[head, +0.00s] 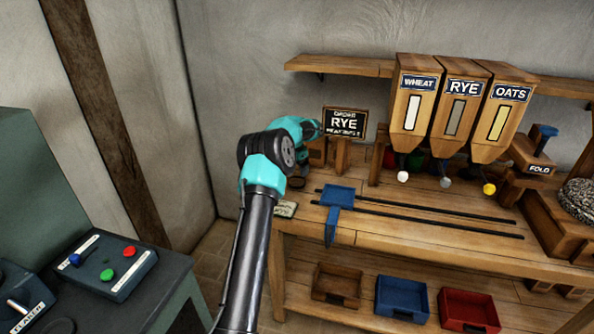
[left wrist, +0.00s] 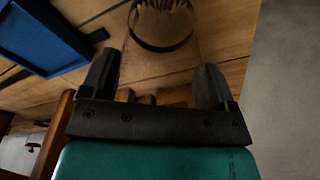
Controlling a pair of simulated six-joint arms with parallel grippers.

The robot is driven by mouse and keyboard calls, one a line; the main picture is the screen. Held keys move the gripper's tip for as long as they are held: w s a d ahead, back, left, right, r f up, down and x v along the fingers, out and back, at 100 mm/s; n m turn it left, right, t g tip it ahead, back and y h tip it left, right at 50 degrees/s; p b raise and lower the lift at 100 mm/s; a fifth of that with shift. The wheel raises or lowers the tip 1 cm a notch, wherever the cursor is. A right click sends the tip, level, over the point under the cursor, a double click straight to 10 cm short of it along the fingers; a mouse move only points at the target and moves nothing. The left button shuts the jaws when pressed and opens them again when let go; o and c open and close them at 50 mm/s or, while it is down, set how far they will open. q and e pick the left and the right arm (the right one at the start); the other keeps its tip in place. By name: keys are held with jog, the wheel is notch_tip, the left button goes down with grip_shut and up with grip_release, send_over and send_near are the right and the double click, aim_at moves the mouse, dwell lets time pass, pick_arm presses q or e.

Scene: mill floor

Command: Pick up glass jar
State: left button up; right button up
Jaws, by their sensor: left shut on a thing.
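My left gripper (left wrist: 160,78) is shut on the clear glass jar (left wrist: 163,58); in the left wrist view its two dark fingers stand on either side of the glass. A dark round rim of the jar shows beyond the fingers, over the wooden bench. In the head view my left arm (head: 270,165) reaches to the bench's left end, and its wrist hides most of the jar and the fingertips. I cannot tell whether the jar touches the bench. My right gripper is not in view.
A blue tray (head: 339,195) sits on dark rails along the bench (head: 400,232). The order sign (head: 344,122) reading RYE stands behind. Wheat (head: 416,85), rye (head: 457,110) and oats (head: 500,110) hoppers stand right. A control box (head: 108,266) is at left.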

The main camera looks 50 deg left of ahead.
pick_arm(q)
jog(key=s+d+r, duration=0.4)
jog(key=s+d, duration=0.6)
jog(key=d, duration=0.2)
jog(key=shift+s+r, duration=0.2)
jog(key=shift+s, duration=0.1)
jog(key=shift+d, duration=0.1)
dwell(0.6)
